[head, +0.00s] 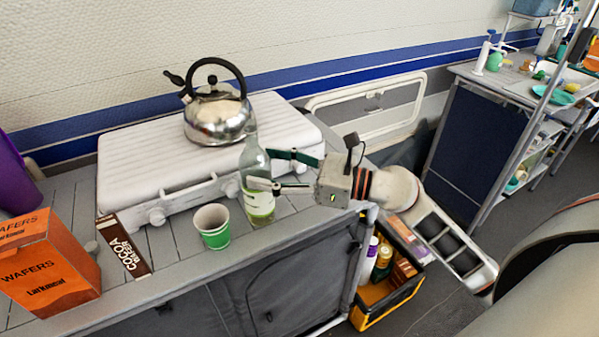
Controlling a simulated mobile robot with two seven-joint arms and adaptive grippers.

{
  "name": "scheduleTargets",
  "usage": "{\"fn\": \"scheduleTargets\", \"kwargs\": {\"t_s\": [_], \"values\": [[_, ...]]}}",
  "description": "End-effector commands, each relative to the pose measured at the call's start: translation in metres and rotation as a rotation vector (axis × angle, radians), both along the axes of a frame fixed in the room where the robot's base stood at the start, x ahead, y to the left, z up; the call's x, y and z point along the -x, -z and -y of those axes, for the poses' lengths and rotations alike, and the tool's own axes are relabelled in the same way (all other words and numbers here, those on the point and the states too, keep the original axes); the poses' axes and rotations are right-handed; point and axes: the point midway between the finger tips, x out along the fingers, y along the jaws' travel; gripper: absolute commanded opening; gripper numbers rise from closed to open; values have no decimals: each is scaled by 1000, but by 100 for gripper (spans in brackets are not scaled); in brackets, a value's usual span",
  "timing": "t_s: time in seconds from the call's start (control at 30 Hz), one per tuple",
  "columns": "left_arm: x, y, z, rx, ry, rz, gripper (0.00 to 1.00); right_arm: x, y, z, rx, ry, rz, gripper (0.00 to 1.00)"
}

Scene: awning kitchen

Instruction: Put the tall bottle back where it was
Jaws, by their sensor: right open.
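The tall bottle (259,203) is clear glass with a pale green lower part. It stands upright on the grey slatted counter (180,241), in front of the white case. My right gripper (263,169) reaches in from the right with its fingers open. One finger is on the near side of the bottle and the other on the far side, at about mid-height. I cannot tell whether either finger touches the glass. My left gripper is not in view.
A green paper cup (213,236) stands just left of the bottle. A steel kettle (218,120) sits on the white case (135,165). A cocoa box (124,246) and an orange wafers box (48,270) are further left. A crate (372,314) with bottles is below, right of the counter.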

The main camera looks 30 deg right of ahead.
Motion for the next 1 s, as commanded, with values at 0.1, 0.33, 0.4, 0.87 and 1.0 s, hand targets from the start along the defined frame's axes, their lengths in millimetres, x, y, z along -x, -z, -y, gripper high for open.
{"fn": "scheduleTargets", "kwargs": {"t_s": [0.1, 0.33, 0.4, 0.87, 1.0], "values": [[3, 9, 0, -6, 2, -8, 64, 19, 6, 20, 5, 1, -8, 61], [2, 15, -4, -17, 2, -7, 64, 47, 5, 49, 3, -1, -7, 61], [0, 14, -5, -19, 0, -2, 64, 52, 4, 56, 0, 1, -7, 61], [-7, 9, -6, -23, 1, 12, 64, 61, 0, 65, 0, 0, 0, 61], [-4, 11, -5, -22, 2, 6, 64, 61, 0, 65, 0, 0, 0, 61]]}}
